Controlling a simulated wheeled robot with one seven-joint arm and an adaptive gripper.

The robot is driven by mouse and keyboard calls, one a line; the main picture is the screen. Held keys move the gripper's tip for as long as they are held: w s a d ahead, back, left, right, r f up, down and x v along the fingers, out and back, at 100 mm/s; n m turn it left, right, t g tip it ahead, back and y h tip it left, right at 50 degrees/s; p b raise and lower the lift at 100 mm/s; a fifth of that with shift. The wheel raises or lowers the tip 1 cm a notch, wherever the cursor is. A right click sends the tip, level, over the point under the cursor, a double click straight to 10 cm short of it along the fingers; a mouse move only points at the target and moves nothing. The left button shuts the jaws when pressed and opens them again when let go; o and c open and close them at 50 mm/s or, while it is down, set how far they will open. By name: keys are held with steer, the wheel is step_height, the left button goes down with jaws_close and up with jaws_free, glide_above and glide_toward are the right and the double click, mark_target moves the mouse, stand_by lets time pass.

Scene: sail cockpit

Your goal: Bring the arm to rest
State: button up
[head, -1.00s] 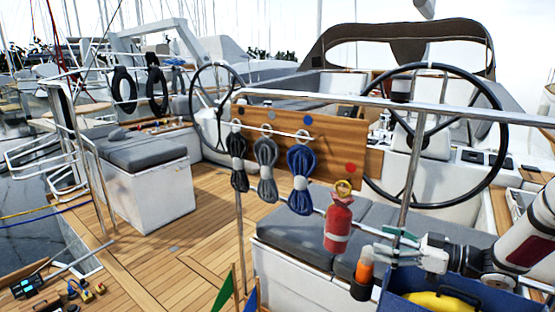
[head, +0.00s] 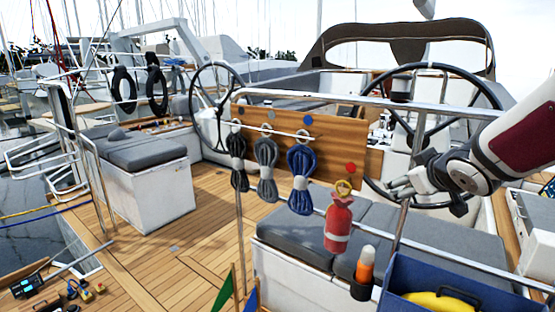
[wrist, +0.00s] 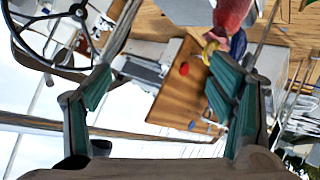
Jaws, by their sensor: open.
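My gripper (head: 388,188) is at the right in the head view, raised above the grey seat cushions and close to the steel rail post. In the wrist view its two green-padded fingers (wrist: 160,105) stand wide apart with nothing held between them.
A blue bin (head: 405,270) with a yellow thing inside stands below the arm. The steel rail (head: 450,112) and the large right steering wheel (head: 500,95) are close to the arm. Three rope coils (head: 267,170) hang on the wooden board (head: 345,140).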

steer(key=s+a+f+m+g, duration=0.1)
steer(key=s+a, duration=0.4)
steer(key=s, duration=1)
steer(key=s+a+f+m+g+y, duration=0.1)
steer(key=s+a+m+g, duration=0.2)
steer(key=s, duration=1.3)
steer(key=a+g, duration=0.2)
steer(key=a, duration=0.1)
steer(key=shift+s+f+m+g, duration=0.2)
steer(key=shift+s+m+g, duration=0.05)
steer(key=shift+m+g, duration=0.15)
